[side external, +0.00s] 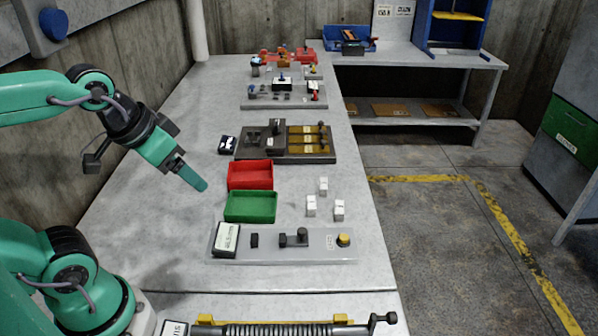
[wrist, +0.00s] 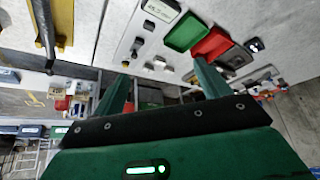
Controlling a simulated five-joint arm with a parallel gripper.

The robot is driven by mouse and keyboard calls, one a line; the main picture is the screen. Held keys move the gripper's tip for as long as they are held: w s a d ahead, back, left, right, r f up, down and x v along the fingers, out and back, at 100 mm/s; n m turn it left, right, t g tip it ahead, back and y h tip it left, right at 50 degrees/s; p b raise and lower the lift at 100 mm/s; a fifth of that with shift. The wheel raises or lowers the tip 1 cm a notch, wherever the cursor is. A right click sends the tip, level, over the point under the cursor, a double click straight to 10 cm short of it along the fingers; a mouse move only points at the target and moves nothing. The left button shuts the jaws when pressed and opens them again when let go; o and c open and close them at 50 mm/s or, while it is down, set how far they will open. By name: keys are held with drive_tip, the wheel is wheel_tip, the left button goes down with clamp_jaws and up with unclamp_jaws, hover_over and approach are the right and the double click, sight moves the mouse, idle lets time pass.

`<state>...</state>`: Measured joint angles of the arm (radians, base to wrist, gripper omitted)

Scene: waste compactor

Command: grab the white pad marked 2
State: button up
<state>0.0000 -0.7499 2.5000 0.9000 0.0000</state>
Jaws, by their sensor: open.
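Three small white pads stand on the table right of the trays in the side view: one at the back (side external: 323,186), one front left (side external: 311,205) and one front right (side external: 339,210). Their marks are too small to read, so I cannot tell which is 2. My gripper (side external: 203,185) is above the table, left of the red and green trays, well apart from the pads. In the wrist view, my gripper (wrist: 161,68) has its two green fingers spread with nothing held. Small white pads (wrist: 149,66) show between and beyond the fingertips.
The red tray (side external: 250,175) and green tray (side external: 250,206) lie between my gripper and the pads. A grey control panel (side external: 270,255) with a yellow button is in front; a dark panel (side external: 285,158) is behind. The table's right edge is near the pads.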

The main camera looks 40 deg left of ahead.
drive_tip(key=m+g, duration=0.5)
drive_tip(key=m, duration=0.5)
hover_over(340, 207)
drive_tip(key=f, duration=1.5)
drive_tip(key=shift+s+a+f, duration=0.2)
drive_tip(key=shift+a+f, duration=0.05)
drive_tip(key=shift+w+d+f+g, duration=0.2)
drive_tip(key=shift+f+g, duration=0.1)
drive_tip(key=shift+f, duration=4.2)
